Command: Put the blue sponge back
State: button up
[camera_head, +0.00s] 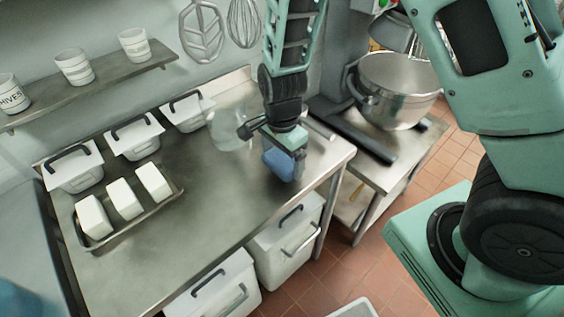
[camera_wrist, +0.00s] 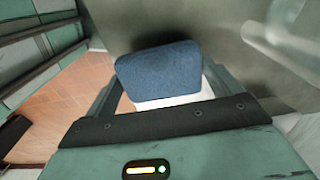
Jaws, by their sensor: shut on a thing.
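The blue sponge (camera_head: 279,164) is in my gripper (camera_head: 284,158), over the right end of the steel table (camera_head: 215,190). In the wrist view the blue sponge (camera_wrist: 160,72) sits between the two fingers of my gripper (camera_wrist: 158,85), which are shut on it. A white part shows along its lower edge there. I cannot tell whether the sponge touches the tabletop or hangs just above it.
A clear bowl-like container (camera_head: 231,130) stands just left of my gripper. A tray (camera_head: 135,222) with white blocks and several lidded white bins (camera_head: 134,137) stand farther left. A mixer bowl (camera_head: 395,92) is at the right. The table's middle front is clear.

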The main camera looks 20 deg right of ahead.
aim_at(282, 159)
jog(key=shift+f, duration=1.25)
jog(key=shift+f, duration=0.2)
jog(key=o, duration=0.7)
notch_tip(282, 159, up, 12)
jog(key=s+a+r+n, duration=0.2)
jog(key=s+n, duration=0.4)
jog(key=n, duration=0.1)
jog(key=s+a+r+n, duration=0.2)
jog(key=s+r+n, duration=0.1)
jog(key=s+n, duration=0.4)
jog(key=s+a+r+n, duration=0.2)
jog(key=s+r+n, duration=0.1)
jog(key=s+n, duration=0.4)
jog(key=shift+r+n+y, duration=0.15)
jog(key=shift+n+y, duration=0.15)
jog(key=shift+n, duration=0.3)
